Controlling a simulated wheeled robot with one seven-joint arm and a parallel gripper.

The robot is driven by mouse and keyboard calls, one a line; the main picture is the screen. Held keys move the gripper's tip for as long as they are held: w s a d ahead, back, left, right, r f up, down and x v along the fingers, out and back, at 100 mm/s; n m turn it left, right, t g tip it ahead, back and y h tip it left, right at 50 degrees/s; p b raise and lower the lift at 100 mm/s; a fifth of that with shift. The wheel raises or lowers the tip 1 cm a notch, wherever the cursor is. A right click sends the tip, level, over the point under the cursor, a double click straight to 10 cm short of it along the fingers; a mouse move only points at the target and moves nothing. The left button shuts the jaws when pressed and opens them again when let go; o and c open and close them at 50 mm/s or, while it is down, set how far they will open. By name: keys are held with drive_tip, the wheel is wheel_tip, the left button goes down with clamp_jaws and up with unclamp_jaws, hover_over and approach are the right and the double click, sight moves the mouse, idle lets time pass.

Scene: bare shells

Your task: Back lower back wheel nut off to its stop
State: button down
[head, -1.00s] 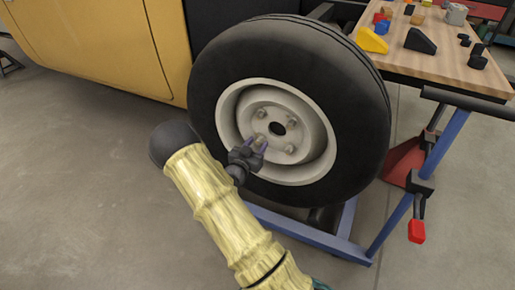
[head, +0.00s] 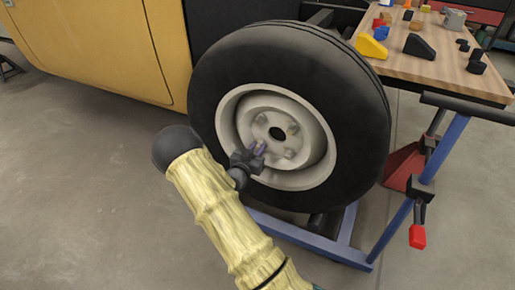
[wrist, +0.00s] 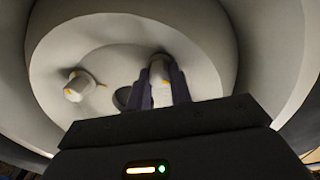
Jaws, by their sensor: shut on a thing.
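The wheel (head: 215,110) has a black tyre and a pale rim with several nuts around a dark centre hole (head: 277,133). My gripper (head: 259,148) reaches in from the lower left to the lower left nut, which its fingers mostly hide in the head view. In the wrist view, my gripper's purple fingers (wrist: 161,88) are shut on this pale nut (wrist: 160,72), one on each side, and yellow shows at its edges. Another nut (wrist: 78,86) with a yellow mark stands free to the left. The nut's thread and stop cannot be made out.
A blue stand (head: 300,238) with a red-tipped handle (head: 417,236) is below and right of the wheel. A wooden bench (head: 440,75) with blocks and small parts is at upper right. A yellow vehicle body (head: 100,45) is at left.

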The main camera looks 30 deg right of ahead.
drive_tip(key=shift+r, duration=0.1)
drive_tip(key=n+p, duration=0.2)
drive_tip(key=p, duration=0.1)
drive_tip(key=shift+r+n+p, duration=0.15)
drive_tip(key=shift+n+p, duration=0.25)
drive_tip(key=n+p, duration=0.2)
drive_tip(key=shift+n+p, duration=0.3)
drive_tip(key=n+p, duration=0.2)
drive_tip(key=n, duration=0.1)
drive_tip(key=shift+a+f+n+p, duration=0.1)
drive_tip(key=shift+f+n+p, duration=0.1)
drive_tip(key=shift+n+p, duration=0.1)
drive_tip(key=n+p, duration=0.1)
drive_tip(key=n, duration=0.2)
drive_tip(key=shift+f+n, duration=0.1)
drive_tip(key=shift+n, duration=0.2)
drive_tip(key=n+p, duration=0.1)
drive_tip(key=n, duration=0.4)
drive_tip(key=shift+f, duration=0.15)
drive_tip(key=n, duration=0.6)
drive_tip(key=shift+f+n, duration=0.1)
drive_tip(key=shift+n, duration=0.3)
